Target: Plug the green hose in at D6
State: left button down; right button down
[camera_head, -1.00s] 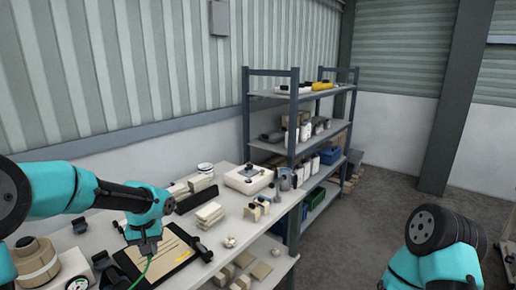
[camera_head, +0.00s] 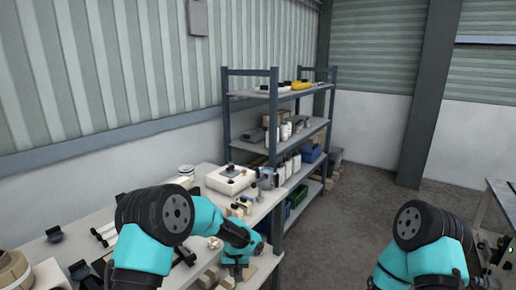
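My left gripper (camera_head: 237,271) points down over the front right part of the workbench (camera_head: 88,226). Its fingers are small and dark, so I cannot tell whether they are open or shut. The green hose cannot be made out in this view. No port marked D6 can be made out. My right arm comes in at the lower right, and its gripper is out of the picture.
A white box-shaped device (camera_head: 230,179) and a white tub (camera_head: 187,170) stand at the back of the bench. A loaded shelf unit (camera_head: 274,125) stands beyond. Another table (camera_head: 506,194) shows at the right edge. The floor between is clear.

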pick_arm(q)
notch_tip(320, 180, down, 7)
jog(key=d, duration=0.2)
jog(key=shift+r, duration=0.15)
jog(key=shift+r, duration=0.15)
